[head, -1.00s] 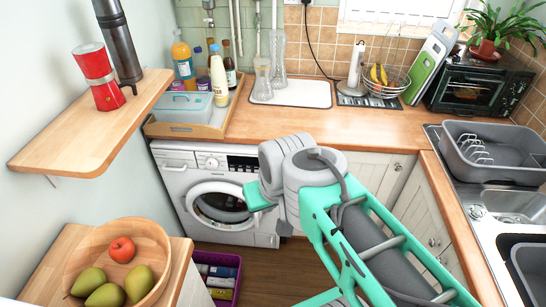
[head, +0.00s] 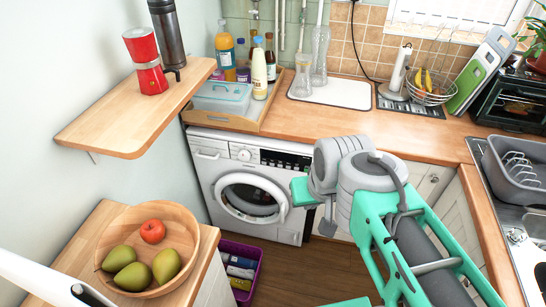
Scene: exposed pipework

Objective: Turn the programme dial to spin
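A white washing machine (head: 223,188) stands under the wooden counter, its round door closed. Its programme dial (head: 244,155) is a round knob on the top panel, left of the dark display strip; its pointer is too small to read. My arm reaches in from the lower right, and its grey and teal wrist is in front of the right side of the machine. My gripper (head: 303,191) shows only as a teal part at the end of the wrist, right of and lower than the dial and apart from it. Its fingers cannot be made out.
A wooden shelf (head: 120,130) with a red moka pot (head: 146,62) juts out at the upper left. A fruit bowl (head: 190,225) sits on a low cabinet, with a purple crate (head: 242,290) on the floor beside it. The floor before the machine is partly open.

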